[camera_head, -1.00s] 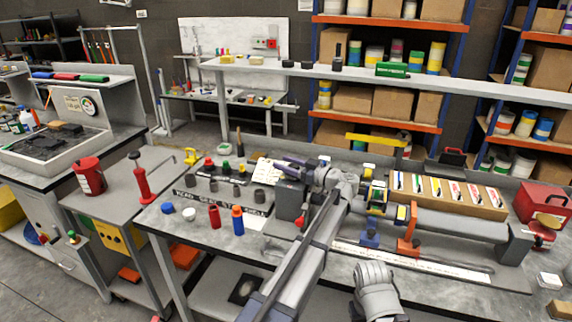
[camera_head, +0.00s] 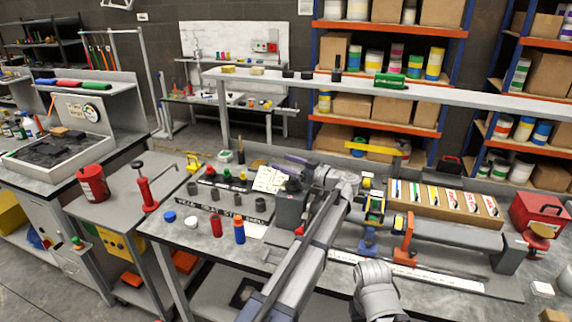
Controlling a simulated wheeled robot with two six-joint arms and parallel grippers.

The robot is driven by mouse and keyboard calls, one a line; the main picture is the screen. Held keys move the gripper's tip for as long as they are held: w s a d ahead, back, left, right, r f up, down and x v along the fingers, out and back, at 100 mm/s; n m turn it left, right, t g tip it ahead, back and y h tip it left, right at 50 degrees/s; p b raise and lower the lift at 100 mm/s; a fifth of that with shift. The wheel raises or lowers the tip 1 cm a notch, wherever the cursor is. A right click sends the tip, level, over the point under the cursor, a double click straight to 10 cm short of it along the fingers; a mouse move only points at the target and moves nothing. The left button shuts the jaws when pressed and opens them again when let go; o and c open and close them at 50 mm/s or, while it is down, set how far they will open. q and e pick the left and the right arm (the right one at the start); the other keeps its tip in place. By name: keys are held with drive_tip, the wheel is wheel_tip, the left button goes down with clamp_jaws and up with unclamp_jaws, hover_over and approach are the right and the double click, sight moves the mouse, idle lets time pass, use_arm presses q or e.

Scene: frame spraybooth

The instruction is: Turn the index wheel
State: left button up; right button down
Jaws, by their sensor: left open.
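My left arm reaches up from the bottom middle over the bench. Its gripper (camera_head: 296,171) points left, with its dark fingers apart, at the top of a grey upright block (camera_head: 290,211). No index wheel can be made out clearly; the gripper and wrist cover the top of this block. A grey tube (camera_head: 452,234) runs right from behind my arm to a second grey block (camera_head: 511,250). A rounded grey part of my own body shows at the bottom middle. No right gripper fingers show.
A tray of markers (camera_head: 445,201) and an orange clamp (camera_head: 405,241) stand right. A white shelf (camera_head: 440,89) spans behind.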

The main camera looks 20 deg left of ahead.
wheel_tip(320, 180, up, 6)
drive_tip(key=p, duration=0.4)
drive_tip(key=shift+f+p, duration=0.15)
drive_tip(key=shift+p, duration=0.15)
